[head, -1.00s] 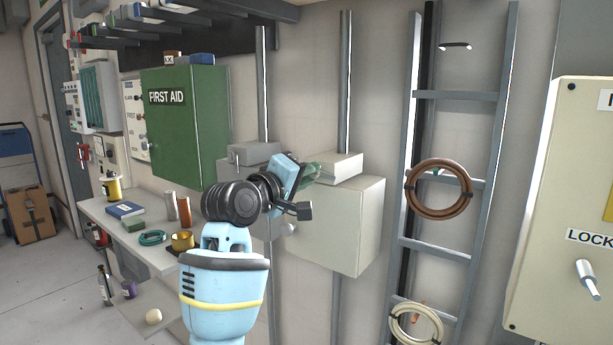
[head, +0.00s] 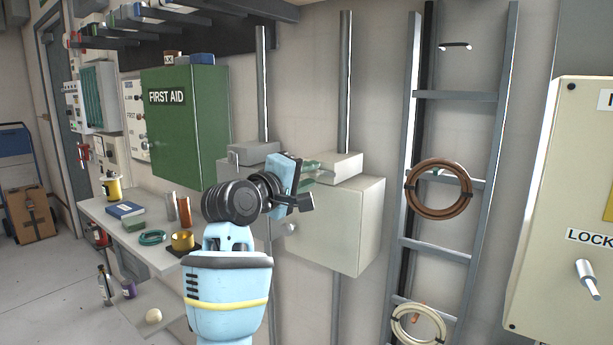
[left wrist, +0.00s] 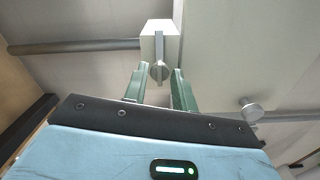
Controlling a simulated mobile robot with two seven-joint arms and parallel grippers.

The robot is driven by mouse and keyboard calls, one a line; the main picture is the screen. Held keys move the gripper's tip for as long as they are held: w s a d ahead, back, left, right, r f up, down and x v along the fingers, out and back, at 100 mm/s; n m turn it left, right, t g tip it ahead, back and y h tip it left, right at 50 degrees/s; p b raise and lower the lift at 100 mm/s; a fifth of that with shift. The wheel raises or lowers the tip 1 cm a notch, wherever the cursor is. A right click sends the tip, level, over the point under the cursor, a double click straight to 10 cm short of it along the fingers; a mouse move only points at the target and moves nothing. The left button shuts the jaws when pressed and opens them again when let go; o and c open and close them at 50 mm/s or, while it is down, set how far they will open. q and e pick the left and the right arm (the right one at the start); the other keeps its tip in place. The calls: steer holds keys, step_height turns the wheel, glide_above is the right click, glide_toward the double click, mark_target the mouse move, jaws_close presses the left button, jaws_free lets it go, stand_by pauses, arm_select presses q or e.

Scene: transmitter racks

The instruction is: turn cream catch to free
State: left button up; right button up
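The cream cabinet (head: 345,230) hangs on the wall in the head view, with a round knob (head: 289,229) on its front. In the left wrist view a small cream block (left wrist: 172,32) carries a grey catch (left wrist: 158,68) with a straight bar, upright in the picture. My left gripper (left wrist: 160,76) is open, its green fingers apart on either side of the catch in that view; I see no contact. In the head view my left gripper (head: 312,170) is mostly behind its own wrist, and the catch is hidden there. My right gripper is not in view.
The round knob (left wrist: 251,113) shows right of the fingers in the wrist view. A green first aid cabinet (head: 190,120) and a shelf of small items (head: 105,212) are at left. A ladder rack (head: 455,245) with coiled cables and a lock panel (head: 560,170) are at right.

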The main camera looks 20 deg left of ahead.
arm_select(q)
steer(key=shift+o, duration=1.4)
steer(key=v, duration=0.8)
steer(key=shift+w+f, duration=0.1)
